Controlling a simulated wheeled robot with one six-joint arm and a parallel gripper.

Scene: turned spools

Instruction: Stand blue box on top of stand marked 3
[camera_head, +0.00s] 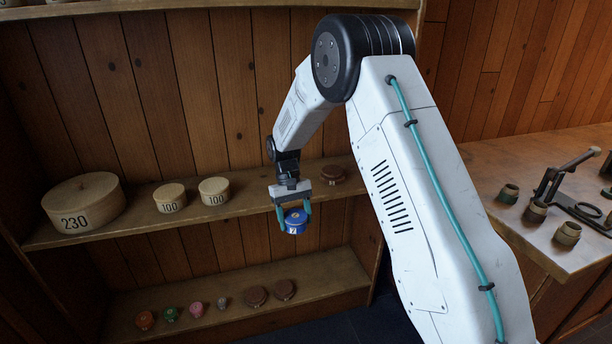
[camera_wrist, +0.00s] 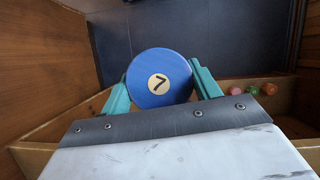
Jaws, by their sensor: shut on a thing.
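The blue box (camera_head: 295,222) is a short round box, held in front of the shelves. In the wrist view its round blue face (camera_wrist: 150,62) shows a pale disc with a 7. My gripper (camera_head: 295,216) is shut on it, with one teal finger on each side; the fingers also show in the wrist view (camera_wrist: 163,88). The box hangs clear of the upper shelf's front edge, above the lower shelf. I cannot make out a stand marked 3 in either view.
The upper shelf (camera_head: 140,218) holds round boxes marked 230 (camera_head: 82,203), 100 (camera_head: 170,198) and 100 (camera_head: 214,191), and a brown one (camera_head: 332,175). Several small coloured pieces stand on the lower shelf (camera_head: 330,275). A bench (camera_head: 530,185) at right bears small pots and a dark tool.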

